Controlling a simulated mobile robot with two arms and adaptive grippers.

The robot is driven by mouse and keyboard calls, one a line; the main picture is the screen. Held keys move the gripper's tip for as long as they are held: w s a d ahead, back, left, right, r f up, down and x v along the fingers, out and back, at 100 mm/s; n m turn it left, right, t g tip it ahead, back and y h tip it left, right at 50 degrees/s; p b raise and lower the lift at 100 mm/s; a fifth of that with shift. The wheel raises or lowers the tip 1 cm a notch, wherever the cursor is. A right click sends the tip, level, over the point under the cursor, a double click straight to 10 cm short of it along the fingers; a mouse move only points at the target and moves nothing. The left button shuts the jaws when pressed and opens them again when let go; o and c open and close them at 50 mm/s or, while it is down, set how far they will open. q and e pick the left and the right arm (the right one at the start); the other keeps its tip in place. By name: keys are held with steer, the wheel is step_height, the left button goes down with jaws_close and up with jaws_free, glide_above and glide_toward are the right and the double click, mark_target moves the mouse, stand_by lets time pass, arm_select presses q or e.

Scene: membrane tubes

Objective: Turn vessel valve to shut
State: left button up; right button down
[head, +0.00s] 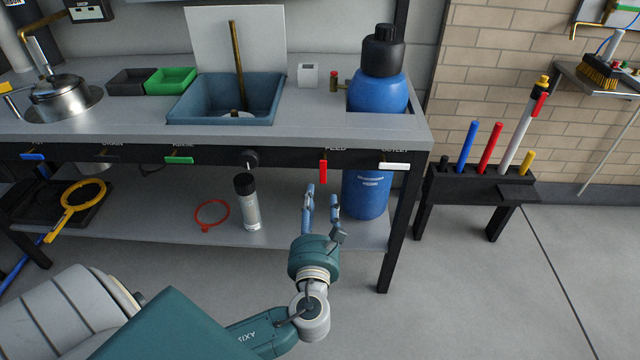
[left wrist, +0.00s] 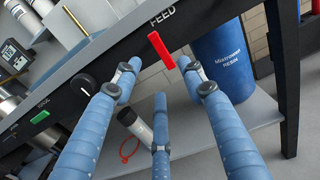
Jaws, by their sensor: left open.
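I cannot tell from a label which handle is the vessel valve. On the bench's front rail, a red lever (head: 323,171) under the word FEED hangs down. It also shows in the left wrist view (left wrist: 161,50), just ahead of my fingertips. A white lever (head: 394,166) under OUTLET, a green lever (head: 180,160) and a blue lever (head: 32,156) lie level. My left gripper (head: 321,198) is below the red lever, its fingers spread and empty. Its fingers also show in the left wrist view (left wrist: 160,82), apart from the lever. My right gripper is out of view.
A black knob (head: 250,158) sits on the rail left of the red lever. A blue sink (head: 190,108) is in the bench top. A tool rack (head: 450,190) stands right; floor between is clear.

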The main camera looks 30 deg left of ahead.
mark_target(321, 174)
arm_select(q)
steer(key=b+x, duration=0.1)
steer(key=x, duration=0.8)
steer(key=shift+w, duration=0.25)
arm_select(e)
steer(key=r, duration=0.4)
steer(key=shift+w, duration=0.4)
arm_select(q)
steer(key=shift+c, duration=0.3)
jaws_close()
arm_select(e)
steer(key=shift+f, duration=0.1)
